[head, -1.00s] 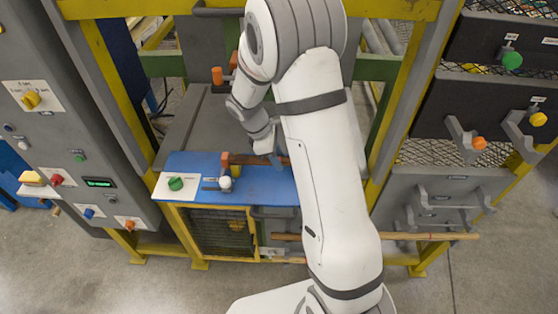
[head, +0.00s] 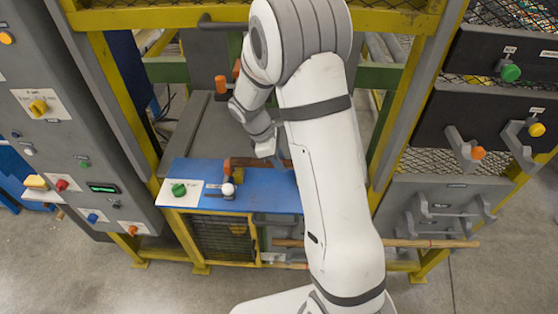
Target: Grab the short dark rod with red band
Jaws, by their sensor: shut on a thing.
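A short dark brown rod (head: 244,162) lies level over the back part of the blue bench top (head: 262,199), with a reddish-brown piece at its left end. I cannot make out a red band on it at this size. My gripper (head: 277,161) is at the right part of this rod, shut on it. The fingertips are small and partly hidden by my white arm. I cannot tell whether the rod touches the bench or is a little above it.
A green knob (head: 179,189) and a white ball knob (head: 228,189) stand on the bench front. A long pale rod (head: 425,243) with a red mark lies low at the right, by grey hooks (head: 421,211). A control panel (head: 75,130) is left; yellow posts flank the bench.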

